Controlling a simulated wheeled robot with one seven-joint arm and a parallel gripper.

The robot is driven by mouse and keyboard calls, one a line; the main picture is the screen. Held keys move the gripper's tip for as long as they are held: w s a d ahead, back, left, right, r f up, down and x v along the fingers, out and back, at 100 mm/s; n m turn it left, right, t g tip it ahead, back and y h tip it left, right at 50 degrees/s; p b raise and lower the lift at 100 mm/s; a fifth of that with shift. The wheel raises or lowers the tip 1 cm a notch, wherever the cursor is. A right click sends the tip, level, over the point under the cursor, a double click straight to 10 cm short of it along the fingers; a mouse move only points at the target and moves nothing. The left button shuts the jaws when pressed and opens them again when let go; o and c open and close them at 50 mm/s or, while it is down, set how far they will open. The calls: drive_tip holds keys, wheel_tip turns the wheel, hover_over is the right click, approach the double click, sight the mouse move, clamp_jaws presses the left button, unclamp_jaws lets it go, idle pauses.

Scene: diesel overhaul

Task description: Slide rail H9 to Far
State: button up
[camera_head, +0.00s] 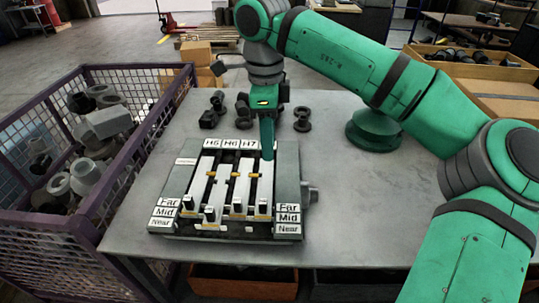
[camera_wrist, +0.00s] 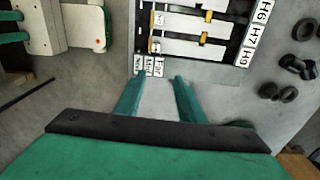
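The slide-rail unit (camera_head: 175,195) lies on the grey table, with white rails running from the Near end to the labelled far end. Labels H5, H6 and H7 show in the head view; my gripper hides H9 there. The H9 label (camera_wrist: 243,58) shows in the wrist view. Rail H9 (camera_head: 265,187) is the rightmost; its dark knob (camera_head: 263,207) stands at the near end, beside the Far/Mid/Near labels (camera_head: 288,217). I cannot tell exactly which mark it is on. My gripper (camera_head: 267,157) points down above the unit's right far part. Its fingers (camera_wrist: 158,88) are apart, with nothing between them.
A purple mesh crate (camera_head: 95,218) of metal parts stands at the left. Several dark fittings (camera_head: 302,119) lie behind the unit. A green round base (camera_head: 374,131) stands at the right rear. The table right of the unit is clear.

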drive_tip(key=shift+r, duration=1.35)
